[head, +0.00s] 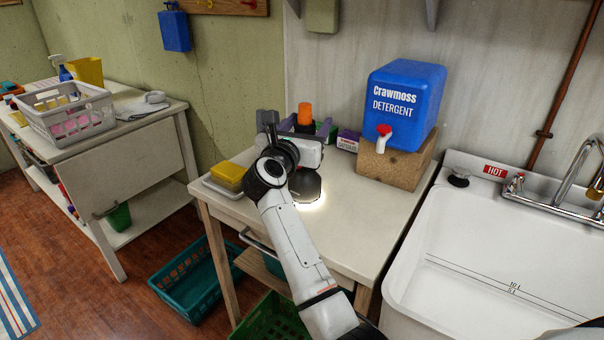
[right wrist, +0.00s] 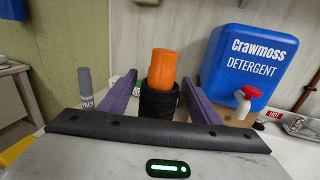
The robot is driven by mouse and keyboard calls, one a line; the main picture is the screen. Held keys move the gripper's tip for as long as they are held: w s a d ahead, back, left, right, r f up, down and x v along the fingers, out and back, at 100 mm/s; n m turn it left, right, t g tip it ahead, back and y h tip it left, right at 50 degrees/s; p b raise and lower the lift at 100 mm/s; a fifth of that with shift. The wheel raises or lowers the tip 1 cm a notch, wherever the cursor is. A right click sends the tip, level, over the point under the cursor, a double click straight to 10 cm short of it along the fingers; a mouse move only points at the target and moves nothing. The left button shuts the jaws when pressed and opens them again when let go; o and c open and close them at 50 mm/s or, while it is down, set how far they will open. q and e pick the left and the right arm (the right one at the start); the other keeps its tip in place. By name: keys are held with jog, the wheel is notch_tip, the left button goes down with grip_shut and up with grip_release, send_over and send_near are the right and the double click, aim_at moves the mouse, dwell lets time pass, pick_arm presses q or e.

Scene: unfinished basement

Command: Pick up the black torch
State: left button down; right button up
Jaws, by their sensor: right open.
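A black ribbed cylinder (right wrist: 160,102) with an orange upper part (right wrist: 163,68) stands upright between my fingers in the right wrist view; I take it for the black torch. In the head view its orange top (head: 305,113) shows above my wrist, and its lower part is hidden. My right gripper (right wrist: 164,88) is open, with one purple finger on each side of the cylinder. Whether either finger touches it I cannot tell. My left gripper is not in view.
A blue detergent container (head: 405,100) stands on a wooden block (head: 392,163) to the right. A grey upright item (right wrist: 86,88) is left of the fingers. A small purple box (head: 348,140) lies behind. Yellow sponges (head: 228,175) are at the left table edge; the sink (head: 500,255) is right.

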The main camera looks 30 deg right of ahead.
jog(key=shift+x, duration=0.95)
jog(key=shift+a, duration=0.1)
jog(key=shift+c, duration=0.4)
grip_shut()
jog(key=shift+r, duration=0.1)
